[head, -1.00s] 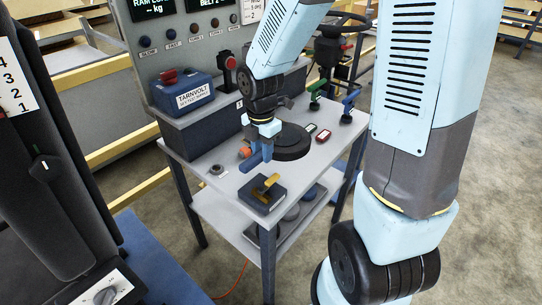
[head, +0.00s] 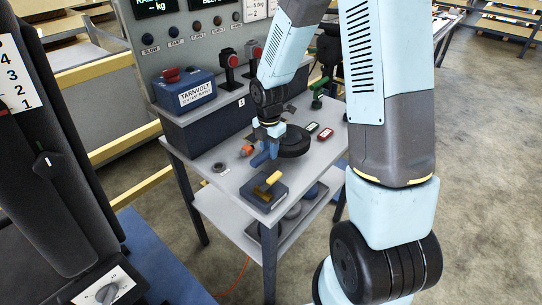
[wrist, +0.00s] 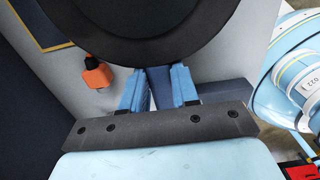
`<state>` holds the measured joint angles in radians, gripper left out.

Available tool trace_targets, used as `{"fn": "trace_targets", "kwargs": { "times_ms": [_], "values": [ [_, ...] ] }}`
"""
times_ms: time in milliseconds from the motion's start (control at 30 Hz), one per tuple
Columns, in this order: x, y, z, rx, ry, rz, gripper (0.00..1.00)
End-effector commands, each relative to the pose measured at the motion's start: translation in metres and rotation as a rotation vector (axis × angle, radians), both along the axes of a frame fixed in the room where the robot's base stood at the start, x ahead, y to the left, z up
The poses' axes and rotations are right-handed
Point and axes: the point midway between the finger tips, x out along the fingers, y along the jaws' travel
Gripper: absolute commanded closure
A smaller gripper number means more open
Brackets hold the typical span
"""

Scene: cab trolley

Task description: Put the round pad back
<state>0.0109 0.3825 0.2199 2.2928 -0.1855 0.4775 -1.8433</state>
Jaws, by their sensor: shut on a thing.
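The round pad (head: 294,143) is a dark, thick disc over the right part of the trolley's top. It fills the upper part of the wrist view (wrist: 150,52). My gripper (head: 268,157) has blue fingers and is at the pad's near left edge. In the wrist view, the fingertips (wrist: 160,70) meet the pad's rim, with a narrow gap between the fingers. My gripper is shut on the pad. I cannot tell whether the pad touches the trolley top.
A dark block with a yellow handle (head: 264,188) stands at the trolley's front corner. A blue box (head: 186,90) stands at the back.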

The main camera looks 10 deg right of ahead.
Motion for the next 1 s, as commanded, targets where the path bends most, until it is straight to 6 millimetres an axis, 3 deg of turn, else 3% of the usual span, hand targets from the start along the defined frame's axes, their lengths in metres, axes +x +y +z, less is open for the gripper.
{"fn": "trace_targets", "kwargs": {
  "times_ms": [267, 500, 533, 800, 1000],
  "values": [
    [0.002, -0.001, -0.03, 0.0, 0.002, 0.001, 1.0],
    [0.002, -0.001, -0.033, 0.0, 0.0, -0.001, 1.0],
    [0.002, -0.002, -0.034, -0.001, 0.001, -0.001, 0.69],
    [0.002, -0.002, -0.033, 0.0, 0.0, -0.001, 0.43],
    [0.002, -0.002, -0.033, 0.0, 0.0, -0.001, 0.41]
  ]
}}
